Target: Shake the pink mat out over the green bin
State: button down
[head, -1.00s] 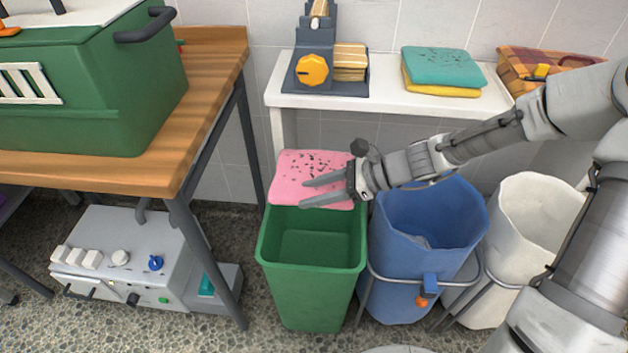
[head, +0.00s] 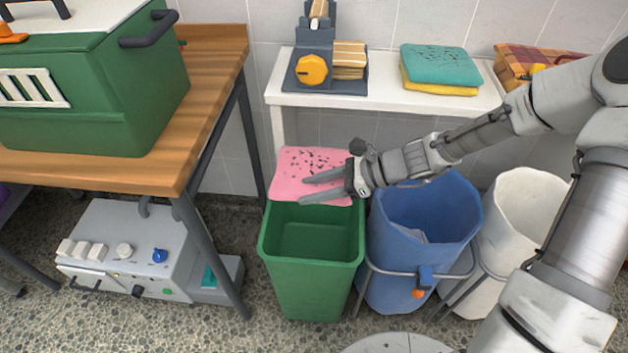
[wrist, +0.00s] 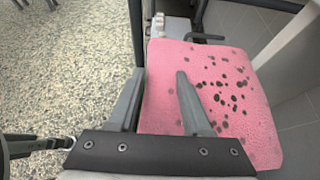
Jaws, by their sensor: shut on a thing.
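The pink mat (head: 310,164) is roughly flat, with many dark specks on its upper face. It is at the back rim of the green bin (head: 312,275), partly over the opening. My gripper (head: 312,190) is shut on the mat, reaching in from the right. In the wrist view the mat (wrist: 240,75) shows beside and beyond the fingers (wrist: 155,90), with one finger lying over its face. The visible inside of the green bin looks empty. Whether the mat touches the bin rim is hard to tell.
A wooden table (head: 205,120) is at the left. A white shelf (head: 385,98) behind holds a folded teal towel (head: 440,65).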

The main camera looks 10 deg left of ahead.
notch_tip(320, 180, up, 7)
jog(key=p, duration=0.7)
notch_tip(320, 180, down, 8)
jog(key=b, duration=0.4)
jog(key=shift+r+b, duration=0.2)
jog(key=shift+b, duration=0.15)
jog(key=shift+r, duration=0.1)
notch_tip(320, 180, up, 7)
jog(key=p, duration=0.7)
jog(key=shift+r, duration=0.1)
notch_tip(320, 180, down, 8)
jog(key=b, duration=0.5)
jog(key=shift+r, duration=0.25)
notch_tip(320, 180, up, 7)
jog(key=p, duration=0.6)
jog(key=shift+r, duration=0.2)
notch_tip(320, 180, down, 7)
jog(key=b, duration=0.5)
jog(key=shift+f, duration=0.2)
jog(key=shift+r, duration=0.15)
